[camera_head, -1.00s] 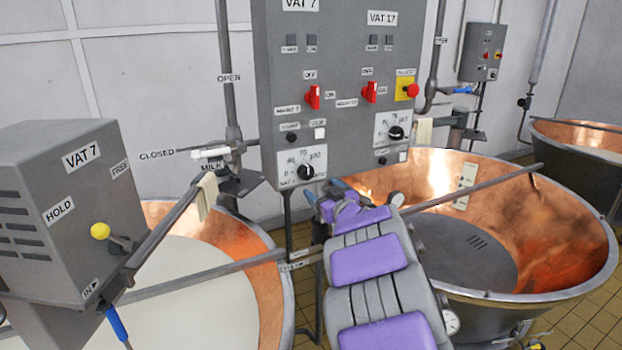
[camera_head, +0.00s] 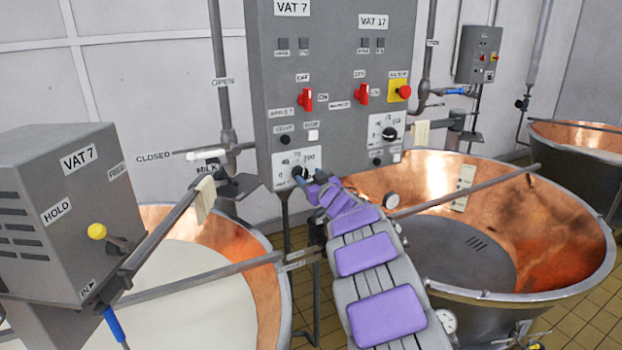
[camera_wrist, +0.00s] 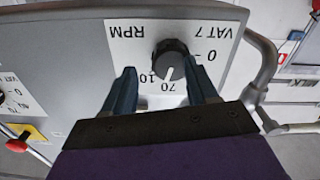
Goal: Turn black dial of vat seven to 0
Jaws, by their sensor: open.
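The black dial of vat seven (camera_head: 299,172) sits on a white plate at the lower left of the grey control panel. In the wrist view the dial (camera_wrist: 170,55) appears upside down beside the labels VAT 7, RPM, 0, 10 and 70. Its white pointer line is directed near the 70 mark. My gripper (camera_head: 308,181) is at the dial in the head view, partly covering its plate. In the wrist view my gripper (camera_wrist: 160,72) is open, with one blue finger on each side just below the dial. I cannot tell whether the fingers touch it.
The vat 17 dial (camera_head: 389,134) is to the right on the same panel. Red switches (camera_head: 305,98) and a red button on yellow (camera_head: 404,91) sit above. A milk-filled vat (camera_head: 180,285) stands left, and an empty copper vat (camera_head: 560,230) stands right.

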